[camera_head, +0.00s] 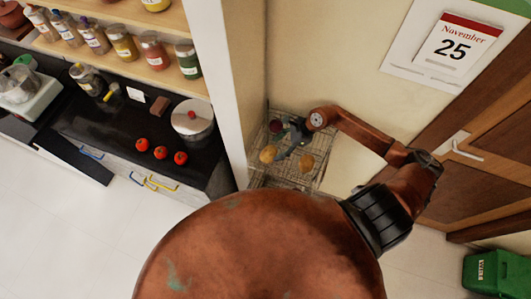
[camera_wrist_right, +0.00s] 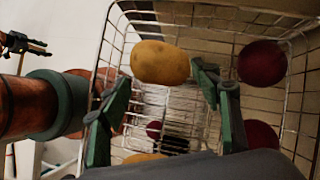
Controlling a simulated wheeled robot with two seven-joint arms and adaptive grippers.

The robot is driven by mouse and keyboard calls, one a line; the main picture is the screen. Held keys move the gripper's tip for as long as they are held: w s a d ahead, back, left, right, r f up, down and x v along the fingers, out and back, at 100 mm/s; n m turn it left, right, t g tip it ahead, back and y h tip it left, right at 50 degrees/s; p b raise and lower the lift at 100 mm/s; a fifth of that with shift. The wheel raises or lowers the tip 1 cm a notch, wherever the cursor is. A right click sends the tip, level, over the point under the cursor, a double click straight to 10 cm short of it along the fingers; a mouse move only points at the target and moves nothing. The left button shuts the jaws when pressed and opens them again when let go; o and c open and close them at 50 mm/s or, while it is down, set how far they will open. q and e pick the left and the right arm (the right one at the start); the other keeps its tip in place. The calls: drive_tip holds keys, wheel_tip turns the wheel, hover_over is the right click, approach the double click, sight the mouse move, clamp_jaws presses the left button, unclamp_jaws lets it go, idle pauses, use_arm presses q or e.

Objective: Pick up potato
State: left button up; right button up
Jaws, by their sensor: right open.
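A yellow-brown potato (camera_head: 268,154) lies at the left side of the wire basket in the head view. In the right wrist view a potato (camera_wrist_right: 160,62) shows between and just past the fingertips. Whether the fingers touch it I cannot tell. A second potato (camera_head: 306,162) lies to the right in the basket. Part of a potato (camera_wrist_right: 145,157) shows low in the wrist view, mostly hidden. My right gripper (camera_head: 288,146) is open, with nothing held, and reaches into the basket; its green fingers are spread in the wrist view. My left gripper is not in view.
The wire basket (camera_wrist_right: 300,95) has walls close around the fingers. Dark red round vegetables (camera_wrist_right: 262,63) lie in it, one also showing in the head view (camera_head: 276,126). A white post and counter with tomatoes (camera_head: 161,152) stand left; a door (camera_head: 485,185) is right.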

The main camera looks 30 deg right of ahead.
sight(272, 151)
drive_tip(key=shift+o, duration=0.7)
drive_tip(key=shift+w+a+f, duration=0.15)
drive_tip(key=shift+a+f, duration=0.1)
drive_tip(key=shift+a, duration=0.05)
drive_tip(key=o, duration=0.5)
drive_tip(key=p+x, duration=0.2)
drive_tip(key=x, duration=0.2)
drive_tip(key=shift+f, duration=0.1)
drive_tip(key=shift+a+f, duration=0.15)
drive_tip(key=shift+f, duration=0.1)
drive_tip(key=shift+c, duration=0.6)
drive_tip(key=c, duration=1.3)
